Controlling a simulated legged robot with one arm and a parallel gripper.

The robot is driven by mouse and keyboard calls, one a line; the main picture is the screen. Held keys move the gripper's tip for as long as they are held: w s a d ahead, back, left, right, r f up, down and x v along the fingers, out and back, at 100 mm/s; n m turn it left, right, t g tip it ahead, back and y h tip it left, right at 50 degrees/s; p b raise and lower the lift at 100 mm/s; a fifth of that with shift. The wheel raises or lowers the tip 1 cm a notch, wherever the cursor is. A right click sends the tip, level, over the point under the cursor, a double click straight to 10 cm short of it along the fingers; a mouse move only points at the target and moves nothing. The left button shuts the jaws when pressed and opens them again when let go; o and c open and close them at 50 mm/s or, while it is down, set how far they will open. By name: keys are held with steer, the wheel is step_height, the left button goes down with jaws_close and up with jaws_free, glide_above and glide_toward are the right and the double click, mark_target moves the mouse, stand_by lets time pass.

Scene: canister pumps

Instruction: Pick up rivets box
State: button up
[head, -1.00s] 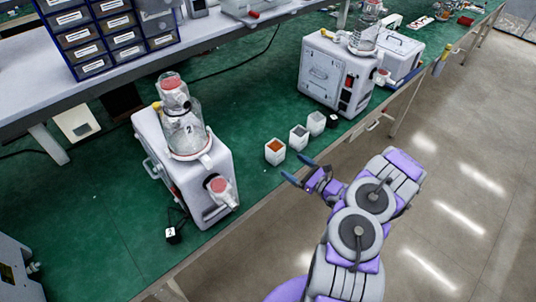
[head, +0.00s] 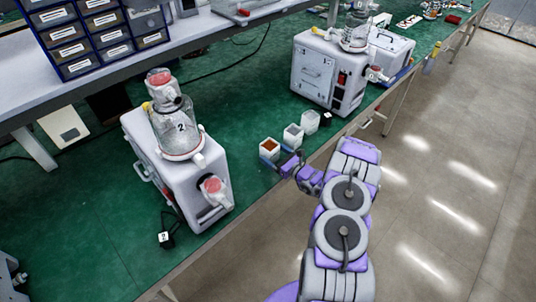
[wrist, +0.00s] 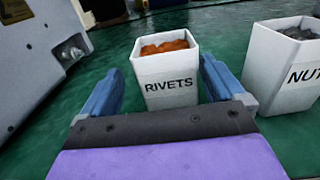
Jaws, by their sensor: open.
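The rivets box (wrist: 168,76) is a small white open-topped box labelled RIVETS, filled with orange-brown pieces. It stands upright on the green bench top. My gripper (wrist: 160,85) is open, with one blue finger on each side of the rivets box. The right finger is close to the box's side; a gap shows on the left. In the head view my gripper (head: 277,161) is at the box's front, low over the bench edge.
A box labelled NUT (wrist: 288,68), the rest cut off, stands just right of my right finger. A canister pump marked 2 (head: 180,155) stands on the left, another pump (head: 330,75) at the back right.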

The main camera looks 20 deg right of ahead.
mark_target(266, 147)
steer(key=shift+w+d+f, duration=0.15)
steer(key=shift+w+d, duration=0.25)
steer(key=b+x, duration=0.1)
steer(key=x, duration=0.3)
steer(key=shift+a+f+b, duration=0.1)
steer(key=shift+a+b, duration=0.1)
steer(key=shift+b, duration=0.15)
steer(key=shift+w+a, duration=0.3)
steer(key=shift+d, duration=0.55)
steer(key=c, duration=0.3)
steer(key=shift+a, duration=0.4)
steer(key=c, duration=0.8)
steer(key=shift+d, duration=0.2)
steer(key=shift+c, duration=0.8)
